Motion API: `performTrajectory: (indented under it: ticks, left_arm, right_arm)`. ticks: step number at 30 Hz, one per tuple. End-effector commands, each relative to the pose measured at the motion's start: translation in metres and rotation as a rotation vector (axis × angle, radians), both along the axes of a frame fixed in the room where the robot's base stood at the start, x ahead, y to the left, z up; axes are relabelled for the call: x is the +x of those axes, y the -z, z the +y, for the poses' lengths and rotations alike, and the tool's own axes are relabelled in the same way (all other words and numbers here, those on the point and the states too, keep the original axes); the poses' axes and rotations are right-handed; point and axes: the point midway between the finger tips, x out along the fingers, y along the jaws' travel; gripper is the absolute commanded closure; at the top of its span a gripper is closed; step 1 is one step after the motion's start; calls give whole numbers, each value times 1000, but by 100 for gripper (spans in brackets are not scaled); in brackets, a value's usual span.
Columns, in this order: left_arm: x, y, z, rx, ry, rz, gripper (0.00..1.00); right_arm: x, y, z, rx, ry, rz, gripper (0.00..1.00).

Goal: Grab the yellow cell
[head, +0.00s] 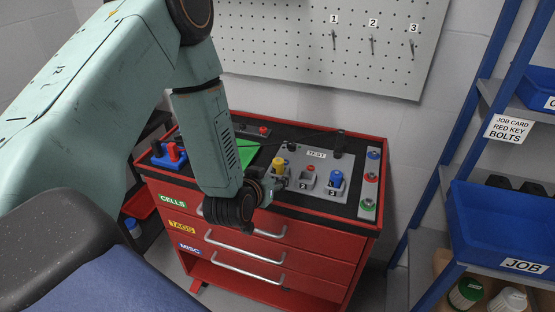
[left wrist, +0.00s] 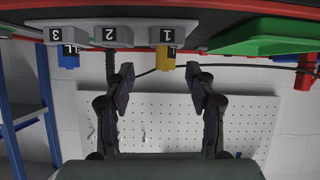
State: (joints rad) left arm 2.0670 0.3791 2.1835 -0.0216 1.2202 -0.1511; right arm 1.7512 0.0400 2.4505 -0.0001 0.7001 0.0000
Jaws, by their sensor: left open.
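The yellow cell (head: 278,165) stands upright in slot 1 of the grey numbered holder (head: 309,183) on top of the red cabinet. In the left wrist view, which is upside down, the yellow cell (left wrist: 165,56) shows between and beyond the two fingertips. My left gripper (head: 274,182) is just in front of the cell; it also shows open and empty in the left wrist view (left wrist: 160,76). A blue cell (head: 336,179) sits in slot 3. The cell's lower end is partly hidden by the gripper in the head view. My right gripper is not in view.
The red cabinet (head: 330,248) has drawers labelled CELLS, TAGS and MISC. A green tray (head: 246,154) and red and blue pieces (head: 170,152) lie left of the holder. A panel with coloured buttons (head: 369,182) is at right. A pegboard (head: 300,50) hangs behind.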

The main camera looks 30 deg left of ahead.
Motion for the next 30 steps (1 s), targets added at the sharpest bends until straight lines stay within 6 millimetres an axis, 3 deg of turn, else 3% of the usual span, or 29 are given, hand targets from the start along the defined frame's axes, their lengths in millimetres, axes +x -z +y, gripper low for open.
performTrajectory:
  ticks: [6,24,30]
  left_arm:
    - [14,-13,6,68,5,-84,44]
    - [74,8,28,69,6,-80,44]
    - [81,11,30,67,5,-77,44]
  right_arm:
    - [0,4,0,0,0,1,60]
    - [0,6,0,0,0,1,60]
    - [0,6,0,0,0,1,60]
